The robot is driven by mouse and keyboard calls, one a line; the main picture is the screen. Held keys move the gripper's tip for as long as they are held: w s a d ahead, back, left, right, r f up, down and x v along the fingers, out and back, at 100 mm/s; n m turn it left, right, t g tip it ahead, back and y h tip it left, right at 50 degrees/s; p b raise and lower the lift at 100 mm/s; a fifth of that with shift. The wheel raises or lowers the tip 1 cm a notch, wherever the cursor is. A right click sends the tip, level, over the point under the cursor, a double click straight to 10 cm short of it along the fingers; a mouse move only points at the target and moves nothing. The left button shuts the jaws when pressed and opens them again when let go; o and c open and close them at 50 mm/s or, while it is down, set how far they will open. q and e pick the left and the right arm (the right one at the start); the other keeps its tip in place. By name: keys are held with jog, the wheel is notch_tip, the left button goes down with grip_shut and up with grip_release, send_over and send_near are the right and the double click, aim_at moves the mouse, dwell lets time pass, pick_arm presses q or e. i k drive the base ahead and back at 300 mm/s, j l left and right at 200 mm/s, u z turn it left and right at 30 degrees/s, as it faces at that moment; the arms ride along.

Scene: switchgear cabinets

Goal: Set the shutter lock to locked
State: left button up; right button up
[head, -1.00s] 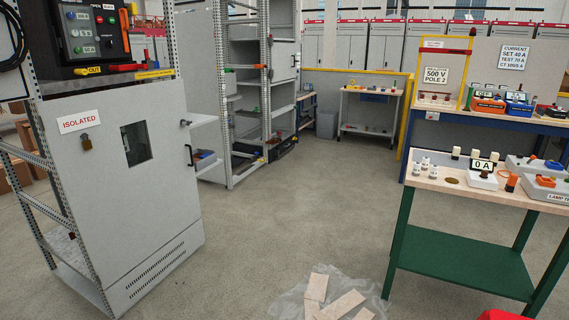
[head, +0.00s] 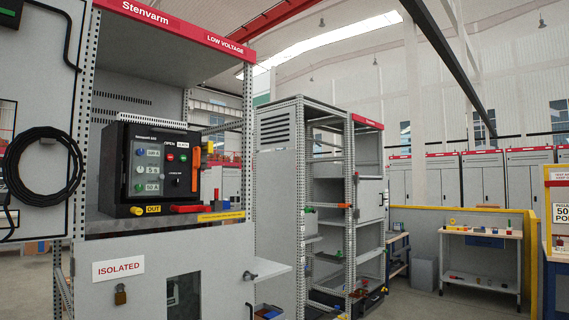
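No part is clearly labelled as a shutter lock at this size. The open Stenvarm low voltage cabinet (head: 186,38) stands at the left and holds a black breaker unit (head: 118,165) on its shelf. The breaker's front has several round indicators or buttons, an orange handle (head: 196,170) at its right and a yellow OUT label (head: 153,209). A red bar handle (head: 187,209) lies below it. On the grey panel beneath are an ISOLATED sign (head: 118,268), a brass padlock (head: 120,294) and a small dark knob (head: 250,275). Neither gripper is in view.
An open-framed cabinet (head: 281,190) with shelves stands right of the first. A small workbench (head: 480,234) stands before a low yellow-topped partition (head: 420,222). A coiled black cable (head: 42,165) hangs at the left. Floor shows between the cabinets and the bench.

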aim_at(209, 148)
jog(key=i+l+u, duration=0.1)
jog(key=i+u, duration=0.2)
jog(key=i+l+u, duration=0.15)
jog(key=i+u, duration=0.15)
jog(key=i+l, duration=0.5)
jog(key=i, duration=0.15)
jog(key=z, duration=0.05)
